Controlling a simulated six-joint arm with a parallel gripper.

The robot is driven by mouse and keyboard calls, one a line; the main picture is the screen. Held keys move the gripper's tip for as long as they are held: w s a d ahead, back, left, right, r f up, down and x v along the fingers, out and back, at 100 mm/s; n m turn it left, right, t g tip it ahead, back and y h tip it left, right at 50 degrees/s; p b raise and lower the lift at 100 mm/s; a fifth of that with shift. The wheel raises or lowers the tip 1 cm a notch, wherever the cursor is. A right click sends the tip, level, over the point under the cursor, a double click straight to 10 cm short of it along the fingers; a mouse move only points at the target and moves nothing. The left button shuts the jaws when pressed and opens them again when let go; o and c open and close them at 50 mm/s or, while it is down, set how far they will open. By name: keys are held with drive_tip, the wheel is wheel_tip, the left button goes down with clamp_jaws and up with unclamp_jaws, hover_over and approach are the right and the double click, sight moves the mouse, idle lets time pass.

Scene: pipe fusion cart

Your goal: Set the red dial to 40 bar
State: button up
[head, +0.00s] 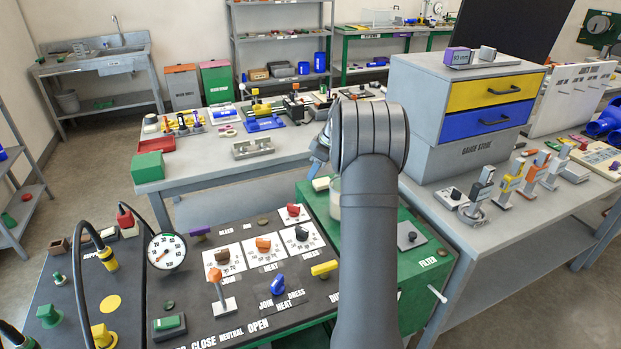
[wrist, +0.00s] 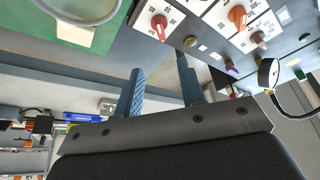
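The red dial (head: 293,210) sits on a white scale plate at the back of the dark control panel. It also shows in the wrist view (wrist: 158,25), near the top edge; the numbers on its scale are too small to read. An orange dial (head: 263,244), a dark dial (head: 301,233) and a brown dial (head: 221,255) stand on similar plates near it. My gripper (wrist: 160,68) has its two blue fingers apart with nothing between them. The red dial lies beyond the fingertips, not touched. In the head view my arm hides most of the gripper.
A round gauge (head: 166,252) stands at the panel's left. An orange-topped lever (head: 217,288), a blue knob (head: 277,284) and a yellow handle (head: 324,268) stand in front of the dials. The green filter cabinet (head: 416,268) is to the right, a grey workbench (head: 200,172) behind.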

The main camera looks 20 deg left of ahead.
sight(293, 206)
drive_tip(key=shift+d+r, duration=0.1)
drive_tip(key=shift+r, duration=0.1)
drive_tip(key=shift+o, duration=0.4)
drive_tip(key=o, duration=0.4)
drive_tip(key=shift+c, duration=0.2)
drive_tip(key=shift+o, duration=0.8)
drive_tip(key=shift+s+f+m, duration=0.1)
drive_tip(key=shift+s+m, duration=0.05)
drive_tip(key=shift+m, duration=0.15)
drive_tip(key=s+a+m+t+h, duration=0.45)
drive_tip(key=s+a+m, duration=0.25)
drive_tip(key=m, duration=1)
drive_tip(key=x, duration=1.7)
drive_tip(key=shift+a, duration=0.35)
